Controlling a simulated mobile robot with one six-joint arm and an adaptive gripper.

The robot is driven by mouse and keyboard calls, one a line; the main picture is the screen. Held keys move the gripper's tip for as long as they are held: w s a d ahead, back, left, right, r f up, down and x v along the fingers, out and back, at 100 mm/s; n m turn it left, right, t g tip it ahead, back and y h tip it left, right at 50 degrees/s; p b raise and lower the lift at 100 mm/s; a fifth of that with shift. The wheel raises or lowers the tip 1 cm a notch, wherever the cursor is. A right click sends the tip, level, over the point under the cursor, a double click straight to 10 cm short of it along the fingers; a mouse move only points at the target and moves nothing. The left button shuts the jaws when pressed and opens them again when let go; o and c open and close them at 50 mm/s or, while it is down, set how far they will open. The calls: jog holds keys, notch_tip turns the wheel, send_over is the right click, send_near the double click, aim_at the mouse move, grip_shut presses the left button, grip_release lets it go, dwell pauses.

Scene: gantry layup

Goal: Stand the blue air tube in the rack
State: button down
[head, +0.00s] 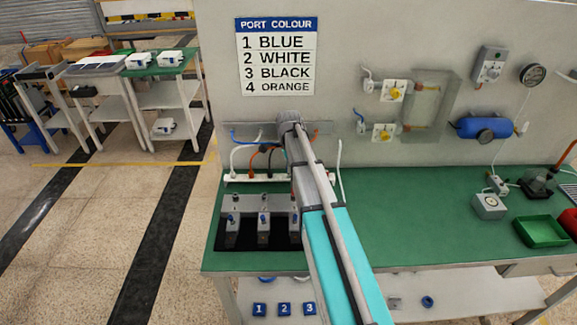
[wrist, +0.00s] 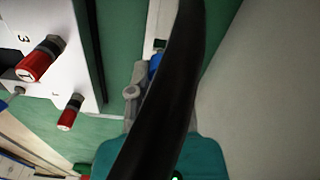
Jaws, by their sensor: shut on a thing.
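In the wrist view my gripper (wrist: 153,75) is shut on a small blue piece (wrist: 156,64), which I take to be the blue air tube. A broad black shape crosses close to the camera and hides most of the grip. In the head view a blue tube (head: 242,138) curves in front of the grey wall strip, left of my arm's end. My fingers are hidden there behind the arm. A white slotted bar (head: 240,178) stands at the bench's back edge, with white, black and orange tubes around it. Which part is the rack is unclear.
Grey valve units stand on a black mat (head: 233,235) left of my arm. A white panel (wrist: 80,25) with red fittings shows in the wrist view. A green tray (head: 541,231) and a grey box (head: 489,207) sit at right. The bench middle (head: 420,215) is clear.

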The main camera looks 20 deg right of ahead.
jog(key=shift+f+b, duration=1.45)
dwell(0.3)
jog(key=shift+c, duration=2.4)
grip_release()
jog(key=shift+r, duration=0.2)
notch_tip(320, 180, up, 9)
jog(key=p, duration=0.9)
jog(key=shift+f, duration=0.2)
jog(key=s+a, duration=0.8)
jog(key=a, duration=0.3)
jog(key=shift+s+a+r, duration=0.2)
jog(key=shift+s+a, duration=0.05)
jog(key=shift+a, duration=0.1)
